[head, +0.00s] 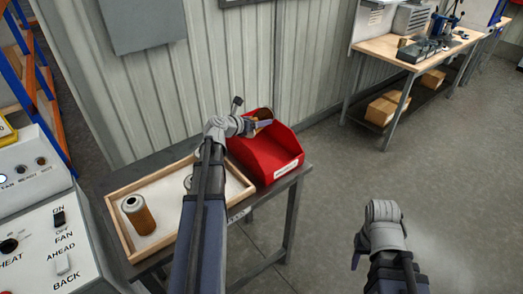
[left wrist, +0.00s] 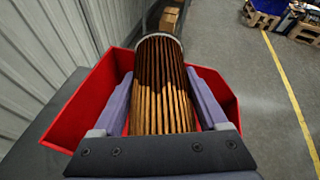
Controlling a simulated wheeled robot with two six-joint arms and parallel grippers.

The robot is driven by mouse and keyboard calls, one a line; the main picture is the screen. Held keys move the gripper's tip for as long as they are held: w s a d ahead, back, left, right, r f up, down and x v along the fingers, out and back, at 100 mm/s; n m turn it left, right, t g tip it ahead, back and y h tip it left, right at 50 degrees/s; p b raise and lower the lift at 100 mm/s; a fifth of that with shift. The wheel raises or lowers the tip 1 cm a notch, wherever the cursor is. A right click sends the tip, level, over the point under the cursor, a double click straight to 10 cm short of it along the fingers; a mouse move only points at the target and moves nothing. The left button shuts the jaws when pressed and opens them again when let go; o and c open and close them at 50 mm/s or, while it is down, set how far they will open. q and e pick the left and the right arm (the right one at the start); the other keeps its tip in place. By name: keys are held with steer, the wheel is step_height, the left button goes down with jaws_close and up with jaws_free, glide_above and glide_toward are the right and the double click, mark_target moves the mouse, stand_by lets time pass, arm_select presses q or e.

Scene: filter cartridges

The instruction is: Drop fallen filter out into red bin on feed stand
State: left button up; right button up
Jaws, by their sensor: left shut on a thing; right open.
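My left gripper (head: 258,122) is shut on a pleated brown filter (left wrist: 162,85). In the left wrist view the filter lies between the two fingers, with a pale rim at its far end. In the head view only a small part of this filter (head: 263,114) shows. It is over the open red bin (head: 268,160), which stands on the right part of the dark feed stand (head: 240,210). The bin's red walls also show on both sides of the filter in the left wrist view (left wrist: 85,105). My right gripper (head: 372,245) is open and empty, over the floor at the right.
A wooden tray (head: 122,232) with a pale floor sits left of the bin. An orange filter (head: 140,216) stands upright in it, and another round end (head: 188,182) is partly hidden by my left arm. A control panel (head: 45,235) is at far left, a workbench (head: 400,50) at back right.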

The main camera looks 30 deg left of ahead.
mark_target(248, 136)
arm_select(q)
steer(key=shift+f+b, duration=1.05)
steer(key=shift+f, duration=0.45)
arm_select(e)
step_height(248, 136, down, 3)
arm_select(q)
steer(key=o, duration=1.4)
steer(key=shift+c, duration=0.2)
steer(key=shift+s+r, duration=0.1)
arm_select(e)
steer(key=shift+r, duration=0.1)
arm_select(q)
steer(key=p+v, duration=0.3)
steer(key=v, duration=0.3)
steer(key=shift+s+r, duration=0.25)
steer(key=shift+s+a, duration=0.1)
steer(key=shift+s, duration=0.35)
arm_select(e)
step_height(248, 136, up, 3)
steer(key=shift+f, duration=0.1)
